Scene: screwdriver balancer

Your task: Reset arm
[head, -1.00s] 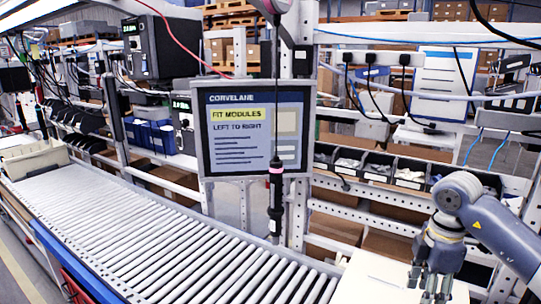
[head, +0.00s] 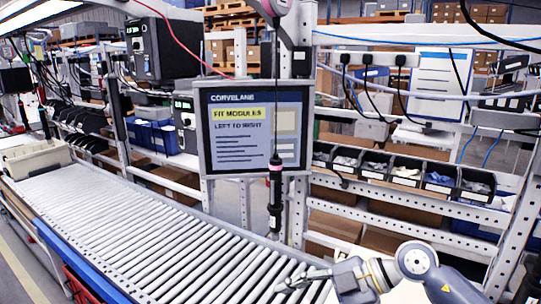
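My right arm comes in from the lower right. Its gripper (head: 282,285) points left, low in the head view, in front of the right end of the roller conveyor (head: 150,225). I see the fingers from the side, so I cannot tell whether they are open or shut, and no held object shows. The black screwdriver (head: 275,205) with a pink band hangs upright from its balancer (head: 272,6), above and apart from the gripper. My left gripper is not in view.
A screen (head: 255,130) reading "FIT MODULES LEFT TO RIGHT" hangs behind the screwdriver. Black parts bins (head: 405,170) line a rack at the right. A pale bin (head: 35,158) stands at the conveyor's far left end. The conveyor's middle rollers are clear.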

